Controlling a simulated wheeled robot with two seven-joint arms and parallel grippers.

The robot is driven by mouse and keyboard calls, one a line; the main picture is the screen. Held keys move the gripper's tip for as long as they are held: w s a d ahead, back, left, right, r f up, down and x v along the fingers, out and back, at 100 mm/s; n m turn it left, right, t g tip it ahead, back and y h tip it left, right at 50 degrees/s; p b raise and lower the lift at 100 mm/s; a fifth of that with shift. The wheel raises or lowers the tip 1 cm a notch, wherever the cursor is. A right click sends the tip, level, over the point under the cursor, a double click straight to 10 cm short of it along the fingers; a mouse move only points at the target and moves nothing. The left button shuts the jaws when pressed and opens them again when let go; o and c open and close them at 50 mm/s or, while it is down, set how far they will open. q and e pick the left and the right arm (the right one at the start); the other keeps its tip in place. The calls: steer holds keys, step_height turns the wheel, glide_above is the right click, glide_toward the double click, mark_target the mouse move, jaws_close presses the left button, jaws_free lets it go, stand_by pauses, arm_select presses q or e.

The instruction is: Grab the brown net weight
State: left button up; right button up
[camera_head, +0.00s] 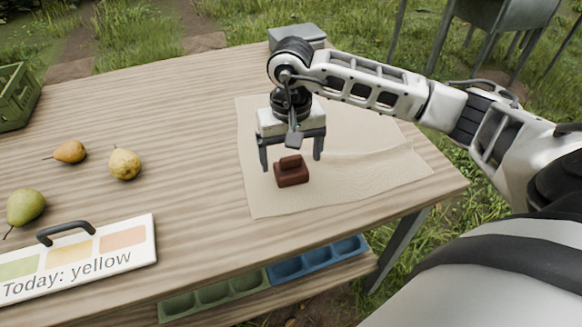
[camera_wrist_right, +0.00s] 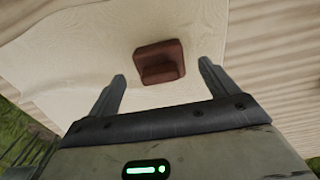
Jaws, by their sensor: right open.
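The brown net weight (camera_head: 291,173) is a small dark brown block with a raised top. It rests on a beige net (camera_head: 335,185) spread on the wooden table. It also shows in the right wrist view (camera_wrist_right: 158,62), ahead of the fingertips. My right gripper (camera_head: 292,163) hangs over the net with its two fingers pointing down, one to each side of the weight as seen from the head. It is open and empty; in the right wrist view the fingers (camera_wrist_right: 164,77) are wide apart with the weight beyond them. My left gripper is out of view.
Three pears, one of them yellow (camera_head: 125,164), lie on the left of the table (camera_head: 195,100). A sign reading "Today: yellow" (camera_head: 120,262) lies at front left. A green crate (camera_head: 18,98) stands at far left. A grey box (camera_head: 298,33) is behind my right gripper. Trays (camera_head: 215,294) sit below.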

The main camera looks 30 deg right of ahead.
steer(key=shift+f, duration=1.15)
steer(key=c, duration=1.3)
steer(key=shift+o, duration=0.2)
